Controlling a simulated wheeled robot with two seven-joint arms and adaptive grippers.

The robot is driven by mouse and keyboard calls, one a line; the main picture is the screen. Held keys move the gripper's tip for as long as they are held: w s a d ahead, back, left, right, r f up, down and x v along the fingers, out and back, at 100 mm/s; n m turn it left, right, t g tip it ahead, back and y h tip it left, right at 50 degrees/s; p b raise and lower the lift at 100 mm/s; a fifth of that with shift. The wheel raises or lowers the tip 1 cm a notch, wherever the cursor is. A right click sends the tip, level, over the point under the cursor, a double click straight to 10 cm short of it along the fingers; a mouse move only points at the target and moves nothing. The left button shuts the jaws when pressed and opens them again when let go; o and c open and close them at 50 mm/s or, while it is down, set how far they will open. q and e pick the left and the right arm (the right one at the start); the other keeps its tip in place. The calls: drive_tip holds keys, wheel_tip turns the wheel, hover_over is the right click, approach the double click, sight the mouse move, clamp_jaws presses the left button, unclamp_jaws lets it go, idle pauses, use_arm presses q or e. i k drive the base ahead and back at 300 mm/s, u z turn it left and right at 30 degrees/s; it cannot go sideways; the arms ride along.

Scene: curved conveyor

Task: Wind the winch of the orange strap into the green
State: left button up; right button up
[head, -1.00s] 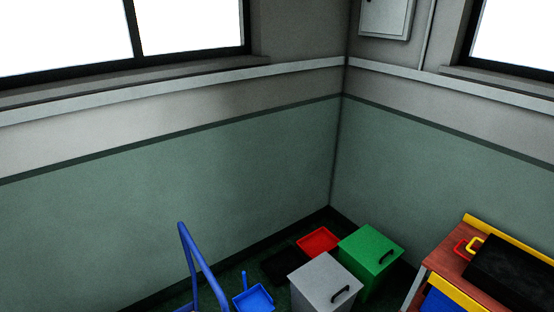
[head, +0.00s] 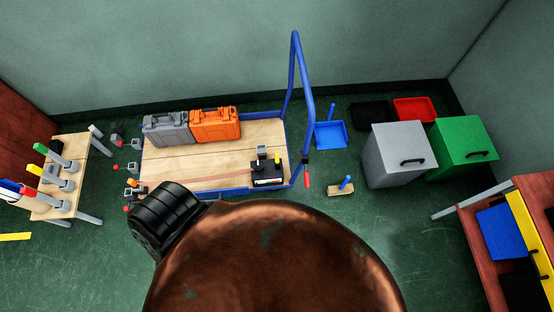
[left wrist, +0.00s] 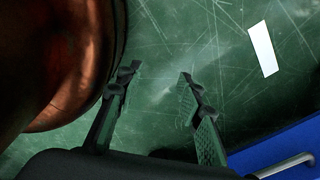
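A wooden-topped cart (head: 188,155) with a blue push handle (head: 304,80) shows in the head view. Several small winch-like fittings with red knobs stand along its left end; the lowest has an orange part (head: 133,184). A thin reddish-orange strap (head: 205,180) appears to cross the deck to a black box (head: 268,178). Any green mark on the winches is too small to see. My left gripper (left wrist: 160,78) is open and empty in the left wrist view, above bare green floor and apart from any winch. My right gripper is not in view.
Grey (head: 167,129) and orange cases (head: 214,125) stand on the cart's back edge. A small table (head: 62,205) with colour-handled tools is left. Grey (head: 392,155) and green bins (head: 465,150) and a workbench (head: 475,240) are right. A large copper-coloured shape hides the lower middle.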

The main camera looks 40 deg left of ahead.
sight(258, 165)
drive_tip(key=u, duration=1.5)
